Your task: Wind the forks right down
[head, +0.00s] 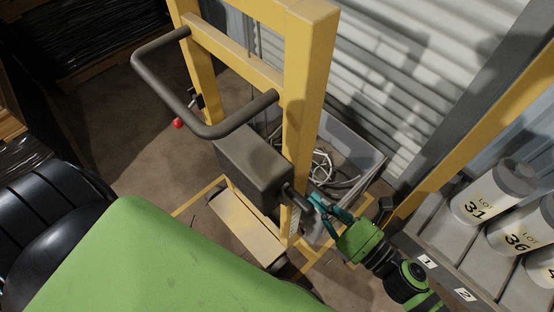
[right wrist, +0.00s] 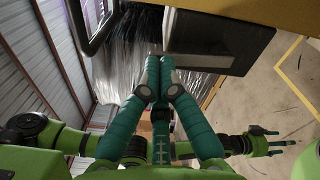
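The yellow lifting truck (head: 305,90) stands in the head view with a dark grey winch box (head: 255,165) on its mast. A short dark shaft (head: 293,195) sticks out of the box's right side. My right gripper (head: 318,202) has teal fingers at the shaft's end; a grey crank-like part (head: 316,233) shows just below them. In the right wrist view its fingertips (right wrist: 160,62) come close together in front of a dark box (right wrist: 220,42); whether anything is between them is hidden. I cannot clearly make out the forks. My left gripper (right wrist: 272,140) is small in the wrist view, fingers spread, empty.
A grey bin (head: 372,172) of cable scrap stands behind the mast. A rack with numbered slots (head: 460,282) and white lot cylinders (head: 485,195) is close on the right. A dark looped handle (head: 160,85) and a red knob (head: 178,123) are on the left. Bare floor (head: 130,150) lies left.

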